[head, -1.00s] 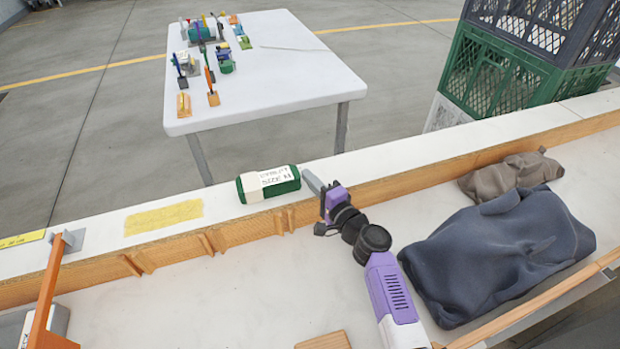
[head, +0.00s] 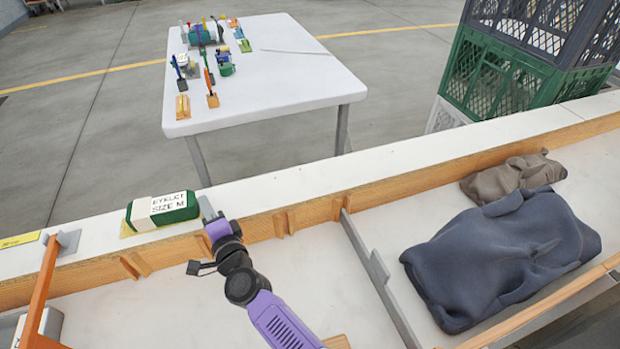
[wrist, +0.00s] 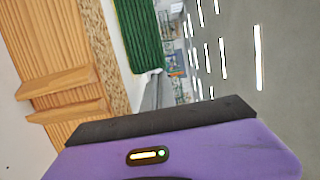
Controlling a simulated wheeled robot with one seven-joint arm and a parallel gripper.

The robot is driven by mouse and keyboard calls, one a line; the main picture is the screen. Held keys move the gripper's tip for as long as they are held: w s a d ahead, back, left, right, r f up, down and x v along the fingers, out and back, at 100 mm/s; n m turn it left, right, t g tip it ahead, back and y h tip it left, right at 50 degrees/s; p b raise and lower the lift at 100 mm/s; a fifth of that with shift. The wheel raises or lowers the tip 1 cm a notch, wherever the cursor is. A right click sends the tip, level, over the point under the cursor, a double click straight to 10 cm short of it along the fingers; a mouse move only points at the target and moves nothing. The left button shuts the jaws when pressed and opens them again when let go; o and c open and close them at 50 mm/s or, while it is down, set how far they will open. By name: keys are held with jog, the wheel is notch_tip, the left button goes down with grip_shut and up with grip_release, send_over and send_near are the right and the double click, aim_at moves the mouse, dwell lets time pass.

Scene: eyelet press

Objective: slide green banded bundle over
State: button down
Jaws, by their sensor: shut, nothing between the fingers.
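The green bundle (head: 178,207) with a white band lettered "EYELET SIZE M" lies on the white ledge (head: 290,189), over the yellow patch (head: 127,231), of which only a sliver shows. My gripper (head: 207,207) is shut and empty at the bundle's right end, at ledge height. Whether its tip touches the bundle I cannot tell. In the wrist view the bundle's ribbed green side (wrist: 140,35) shows at the top, beyond the purple gripper body.
Below the ledge runs a wooden face with small blocks (head: 284,222). An orange arm (head: 45,285) stands at the left. A dark blue cloth (head: 500,255) and a brown cloth (head: 510,178) lie at the right. A grey divider (head: 375,270) crosses the lower surface.

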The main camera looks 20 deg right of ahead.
aim_at(161, 218)
jog(key=a+b, duration=0.1)
jog(key=a, duration=1)
jog(key=shift+a, duration=0.1)
jog(key=shift+d, duration=0.25)
jog(key=r+p, duration=0.3)
jog(key=r, duration=0.2)
jog(key=shift+d+r+p, duration=0.2)
jog(key=shift+r+p, duration=0.05)
jog(key=shift+p, duration=0.15)
jog(key=a+b, duration=0.4)
jog(key=a, duration=0.2)
jog(key=a+b, duration=0.4)
jog(key=a, duration=0.2)
jog(key=a+f+b, duration=0.1)
jog(key=a+b, duration=0.3)
jog(key=a, duration=0.3)
jog(key=shift+b, duration=0.35)
jog(key=shift+a+b, duration=0.75)
jog(key=shift+b, duration=0.35)
jog(key=shift+a+r, duration=0.2)
jog(key=shift+r, duration=0.15)
